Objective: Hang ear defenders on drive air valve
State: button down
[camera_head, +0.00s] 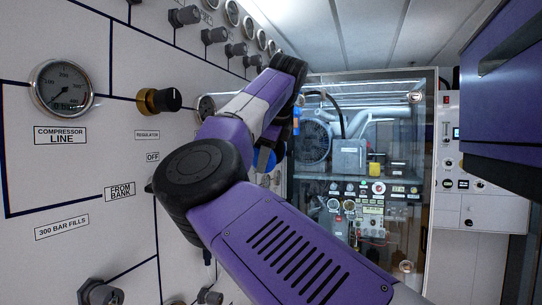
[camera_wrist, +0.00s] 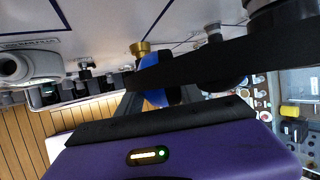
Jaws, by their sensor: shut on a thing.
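The white fill panel (camera_head: 100,185) runs along the left, with a compressor line gauge (camera_head: 62,88), a black regulator knob (camera_head: 168,99) and a lower knob (camera_head: 100,292). A glazed machinery cabinet (camera_head: 360,175) stands behind my arm. A white control box (camera_head: 480,165) is at right.

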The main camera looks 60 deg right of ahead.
jog(key=shift+w+a+p, duration=0.1)
jog(key=shift+w+p, duration=0.55)
jog(key=shift+w, duration=0.5)
jog(key=shift+w+f, duration=0.55)
jog(key=shift+w, duration=0.2)
jog(key=c, duration=0.7)
grip_release()
jog(key=shift+a, duration=0.1)
jog(key=shift+b+v, duration=1.35)
jog(key=shift+v, duration=2.55)
